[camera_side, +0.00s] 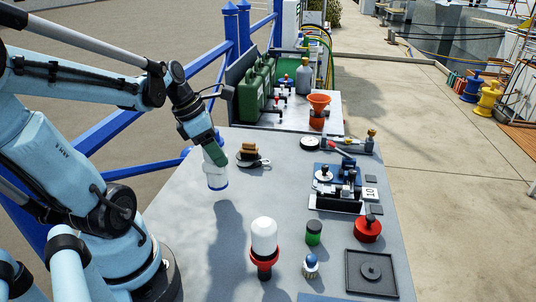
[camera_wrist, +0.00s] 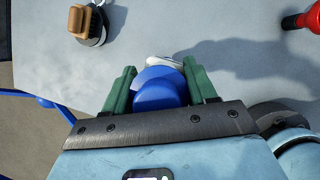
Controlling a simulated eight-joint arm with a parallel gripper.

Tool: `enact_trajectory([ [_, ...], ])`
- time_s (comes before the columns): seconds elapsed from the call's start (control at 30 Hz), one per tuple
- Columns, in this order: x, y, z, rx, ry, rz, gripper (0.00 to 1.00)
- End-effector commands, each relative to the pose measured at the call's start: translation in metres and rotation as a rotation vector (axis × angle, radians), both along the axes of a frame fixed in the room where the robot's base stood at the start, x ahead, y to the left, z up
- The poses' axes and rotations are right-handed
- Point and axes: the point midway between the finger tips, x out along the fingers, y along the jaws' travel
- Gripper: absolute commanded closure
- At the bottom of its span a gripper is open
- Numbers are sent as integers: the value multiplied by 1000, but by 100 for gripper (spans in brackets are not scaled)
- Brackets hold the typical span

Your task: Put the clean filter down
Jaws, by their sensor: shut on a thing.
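My gripper (camera_side: 213,154) is shut on a white cylinder with blue ends, which I take for the clean filter (camera_side: 216,176). It hangs nearly upright, slightly tilted, over the left part of the grey table (camera_side: 185,215), and seems clear of the surface. In the wrist view the filter's blue end (camera_wrist: 158,94) sits between the green fingers of my gripper (camera_wrist: 160,76), with a white part showing beyond it. The filter's far end is mostly hidden there.
A white-domed red object (camera_side: 264,242) stands in front of the filter. A wooden-handled brush (camera_side: 250,153) lies behind it, to the right. A green-banded jar (camera_side: 314,232), a red knobbed can (camera_side: 368,228) and a black square tray (camera_side: 371,272) stand further right. Bare table surrounds the filter's shadow.

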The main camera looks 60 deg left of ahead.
Motion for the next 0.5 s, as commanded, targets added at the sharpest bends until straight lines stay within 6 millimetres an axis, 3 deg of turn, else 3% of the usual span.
enact_trajectory([
  [0.5, 1, 1, -39, 1, -1, -1, 82],
])
